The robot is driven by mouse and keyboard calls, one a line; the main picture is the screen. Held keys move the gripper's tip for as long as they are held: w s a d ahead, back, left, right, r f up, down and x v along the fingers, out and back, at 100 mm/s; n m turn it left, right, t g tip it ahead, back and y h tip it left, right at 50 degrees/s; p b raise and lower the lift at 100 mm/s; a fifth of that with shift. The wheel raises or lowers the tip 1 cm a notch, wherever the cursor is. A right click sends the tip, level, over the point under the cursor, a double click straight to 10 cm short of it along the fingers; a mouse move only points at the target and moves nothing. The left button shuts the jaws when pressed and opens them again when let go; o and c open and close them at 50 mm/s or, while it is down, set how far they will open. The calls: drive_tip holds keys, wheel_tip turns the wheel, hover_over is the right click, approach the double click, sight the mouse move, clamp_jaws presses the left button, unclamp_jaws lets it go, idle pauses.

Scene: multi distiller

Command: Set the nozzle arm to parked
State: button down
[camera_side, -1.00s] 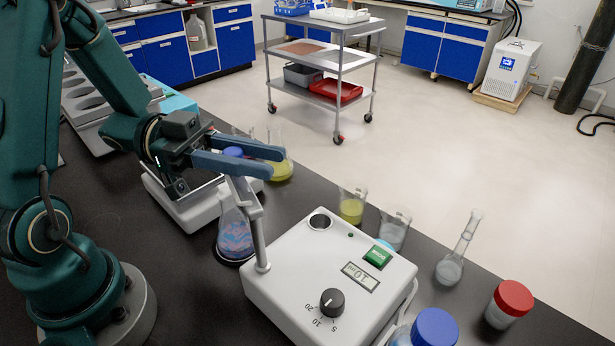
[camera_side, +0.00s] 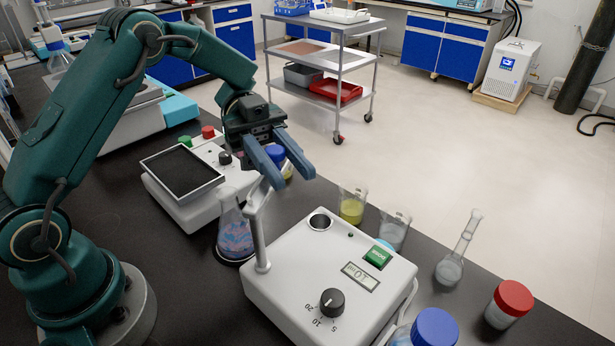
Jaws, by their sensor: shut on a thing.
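The dispenser (camera_side: 310,285) is a white box with a dial, a small display and a green button, standing on the black bench. Its silver nozzle arm (camera_side: 257,206) rises on a post at the box's left corner and bends at the top, pointing up and to the right in the picture. My gripper (camera_side: 292,181) is at the far end of the nozzle arm, its two blue fingers pointing toward the camera and shut on that end. The fingers partly hide the held part. A flask with blue and pink contents (camera_side: 236,238) stands just left of the post.
A white device with a dark plate (camera_side: 182,172) stands to the left. A blue-capped vessel (camera_side: 275,152) is behind my gripper. Beakers (camera_side: 352,205) (camera_side: 394,230), a volumetric flask (camera_side: 450,268), a red-capped jar (camera_side: 510,303) and a blue-capped bottle (camera_side: 435,326) line the dispenser's back and right.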

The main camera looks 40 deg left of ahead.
drive_tip(key=shift+d+m+g, duration=0.2)
drive_tip(key=shift+m+g, duration=0.2)
drive_tip(key=shift+g, duration=0.2)
drive_tip(key=c, duration=0.6)
unclamp_jaws()
drive_tip(key=shift+a+t, duration=0.1)
drive_tip(key=shift+t, duration=0.2)
